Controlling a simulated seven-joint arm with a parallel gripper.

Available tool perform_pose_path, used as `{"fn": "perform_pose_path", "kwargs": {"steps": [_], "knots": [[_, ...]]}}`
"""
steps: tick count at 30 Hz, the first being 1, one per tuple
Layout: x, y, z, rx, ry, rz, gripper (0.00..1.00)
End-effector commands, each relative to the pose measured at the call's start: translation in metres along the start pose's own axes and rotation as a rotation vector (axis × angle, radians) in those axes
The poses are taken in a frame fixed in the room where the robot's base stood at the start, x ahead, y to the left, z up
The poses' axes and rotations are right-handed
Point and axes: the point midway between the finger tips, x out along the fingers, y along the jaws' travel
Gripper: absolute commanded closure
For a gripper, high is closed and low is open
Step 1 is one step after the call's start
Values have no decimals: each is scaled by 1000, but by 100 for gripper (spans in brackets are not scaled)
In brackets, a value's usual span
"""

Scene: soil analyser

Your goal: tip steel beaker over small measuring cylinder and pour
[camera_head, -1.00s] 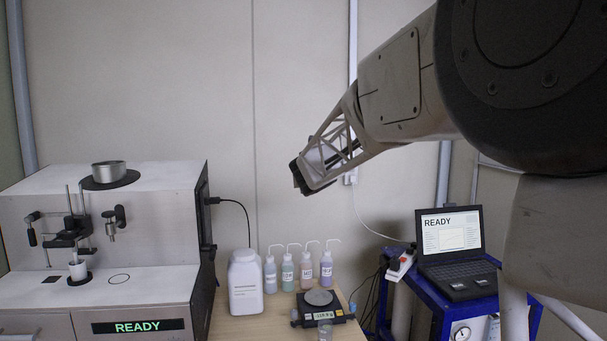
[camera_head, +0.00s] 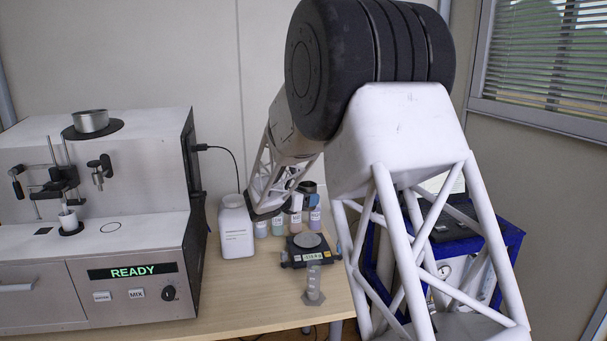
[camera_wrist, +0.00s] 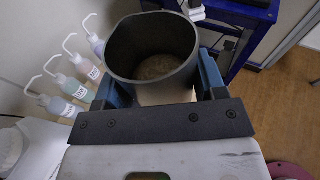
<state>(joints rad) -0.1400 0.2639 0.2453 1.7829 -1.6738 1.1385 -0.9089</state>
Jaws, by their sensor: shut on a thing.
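My gripper (camera_wrist: 162,78) is shut on a dark grey steel beaker (camera_wrist: 140,72), with one blue finger on each side of it. The wrist view looks down into the beaker, where a brownish layer lies at the bottom. In the head view the beaker (camera_head: 308,187) shows only in part behind my arm, near the bottles, and looks about upright. The small measuring cylinder (camera_head: 313,284) is clear, with a wide foot, and stands upright on the bench in front of the balance. The beaker is above and behind it, apart from it. I cannot make out the cylinder in the wrist view.
A black balance (camera_head: 296,259) stands behind the cylinder. A white tub (camera_head: 236,232) and several wash bottles (camera_head: 277,226) stand further back. The analyser (camera_head: 150,222) fills the left, with a metal cup (camera_head: 90,121) on top. A blue cart (camera_head: 505,250) is at the right.

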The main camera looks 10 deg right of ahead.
Motion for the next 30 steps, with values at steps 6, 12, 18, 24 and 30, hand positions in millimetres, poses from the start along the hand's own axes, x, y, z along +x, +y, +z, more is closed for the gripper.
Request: {"fn": "perform_pose_path", "kwargs": {"steps": [6,12,18,24,30], "knots": [[-7,-21,-65,59,-17,-231,64],[-22,-43,-112,107,-35,-416,64],[-34,-54,-134,132,-44,-510,64],[-37,-57,-138,139,-47,-531,64],[-36,-57,-138,138,-47,-530,64]]}}
